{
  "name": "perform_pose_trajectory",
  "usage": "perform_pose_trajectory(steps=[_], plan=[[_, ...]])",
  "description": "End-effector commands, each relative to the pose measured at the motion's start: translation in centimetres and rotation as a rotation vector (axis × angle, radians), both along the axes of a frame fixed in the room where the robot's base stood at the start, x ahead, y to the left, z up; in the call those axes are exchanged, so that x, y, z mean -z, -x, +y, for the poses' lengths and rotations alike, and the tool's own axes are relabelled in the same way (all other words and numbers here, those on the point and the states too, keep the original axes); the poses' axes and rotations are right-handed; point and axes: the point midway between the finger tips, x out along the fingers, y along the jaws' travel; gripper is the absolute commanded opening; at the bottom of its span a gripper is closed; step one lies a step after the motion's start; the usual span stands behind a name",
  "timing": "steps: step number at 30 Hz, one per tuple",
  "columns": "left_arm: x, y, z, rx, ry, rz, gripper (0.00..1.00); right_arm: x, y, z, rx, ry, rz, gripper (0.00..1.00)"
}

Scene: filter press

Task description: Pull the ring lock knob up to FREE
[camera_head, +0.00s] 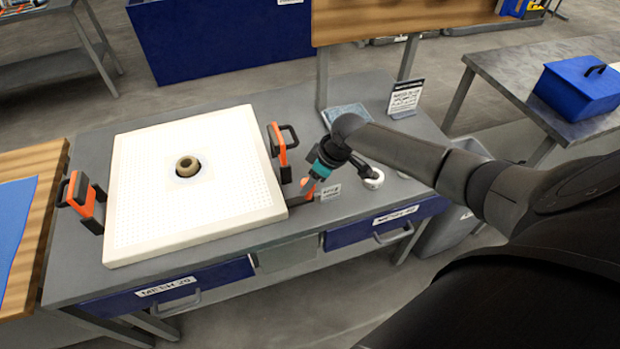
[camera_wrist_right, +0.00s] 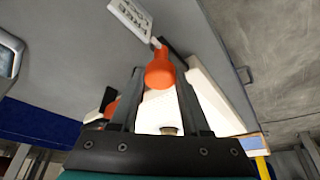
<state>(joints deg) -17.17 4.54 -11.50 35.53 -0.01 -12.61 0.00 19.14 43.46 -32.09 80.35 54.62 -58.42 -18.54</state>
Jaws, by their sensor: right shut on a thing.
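The ring lock knob (camera_wrist_right: 160,70) is a rounded orange-red knob. In the right wrist view it sits between the two dark fingers of my right gripper (camera_wrist_right: 160,80), which is shut on it. In the head view the knob (camera_head: 307,187) shows small at the gripper's tip, right of the white plate's front corner. My right gripper (camera_head: 313,177) reaches it from the upper right, and the fingers partly hide it. My left gripper is not in view.
A white roll (camera_head: 373,180) lies right of my gripper.

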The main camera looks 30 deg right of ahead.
Motion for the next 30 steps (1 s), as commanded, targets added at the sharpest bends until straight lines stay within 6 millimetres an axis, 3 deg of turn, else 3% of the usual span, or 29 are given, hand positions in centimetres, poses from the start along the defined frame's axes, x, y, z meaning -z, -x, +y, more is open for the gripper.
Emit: perform_pose_trajectory(steps=[5,6,13,23,30], plan=[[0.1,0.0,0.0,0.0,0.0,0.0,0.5,-0.4,-0.4,-0.1,0.002,-0.002,-0.01,0.0],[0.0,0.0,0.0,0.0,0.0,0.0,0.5,-0.5,-0.4,-0.1,0.002,-0.002,-0.01,0.51],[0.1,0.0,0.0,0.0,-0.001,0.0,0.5,-0.3,-0.3,-0.1,0.002,-0.001,-0.009,0.77],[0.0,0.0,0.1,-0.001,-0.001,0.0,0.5,-0.5,-0.1,-0.1,0.002,0.0,-0.007,0.77],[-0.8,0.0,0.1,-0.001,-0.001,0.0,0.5,-3.5,0.9,-0.9,0.001,0.003,-0.009,0.77]])
